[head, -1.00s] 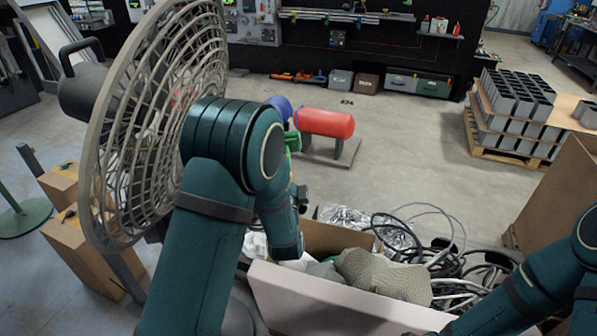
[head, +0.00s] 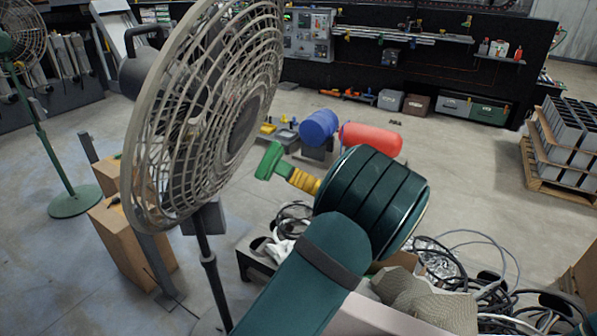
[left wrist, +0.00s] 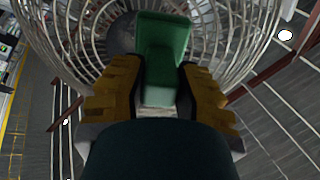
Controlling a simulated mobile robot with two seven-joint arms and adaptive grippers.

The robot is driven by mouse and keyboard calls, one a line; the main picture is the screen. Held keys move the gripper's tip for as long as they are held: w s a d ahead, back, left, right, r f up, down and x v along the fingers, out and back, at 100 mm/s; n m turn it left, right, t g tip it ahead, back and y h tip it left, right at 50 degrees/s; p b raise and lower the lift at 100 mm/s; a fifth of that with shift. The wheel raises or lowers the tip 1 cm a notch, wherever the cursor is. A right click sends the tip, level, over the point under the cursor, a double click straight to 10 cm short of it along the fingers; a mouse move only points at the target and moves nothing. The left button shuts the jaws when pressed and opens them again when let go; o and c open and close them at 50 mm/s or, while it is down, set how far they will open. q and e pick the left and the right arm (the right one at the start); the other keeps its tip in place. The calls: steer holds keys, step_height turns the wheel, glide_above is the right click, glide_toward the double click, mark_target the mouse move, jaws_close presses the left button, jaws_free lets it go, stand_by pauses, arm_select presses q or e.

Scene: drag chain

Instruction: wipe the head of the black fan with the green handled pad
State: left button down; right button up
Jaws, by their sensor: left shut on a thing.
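The fan's head (head: 262,102), a round wire cage, fills the left middle of the head view on a dark stand (head: 208,265). Its cage also shows behind the pad in the left wrist view (left wrist: 232,30). The green handled pad (head: 268,160) is just right of the cage's lower right side, with a small gap between them in the head view. My left gripper (head: 304,181), with yellow fingers, is shut on the pad; in the left wrist view the green pad (left wrist: 161,45) is between the fingers. My right gripper is not in view.
A box (head: 365,318) with grey cloth (head: 425,298) and tangled cables (head: 470,262) is at the lower right. A blue cylinder (head: 319,126) and a red cylinder (head: 371,139) are behind the pad. A green fan (head: 45,120) stands at the far left. Open floor lies behind.

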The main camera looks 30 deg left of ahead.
mark_target(274, 168)
arm_select(q)
steer(key=shift+s+a+n+g, duration=0.1)
steer(key=shift+s+n+g, duration=0.1)
steer(key=shift+n+g, duration=0.1)
steer(key=shift+x, duration=2.8)
steer(key=shift+p+x, duration=0.35)
steer(key=shift+x, duration=0.65)
steer(key=shift+w+f, duration=0.1)
steer(key=shift+f, duration=0.05)
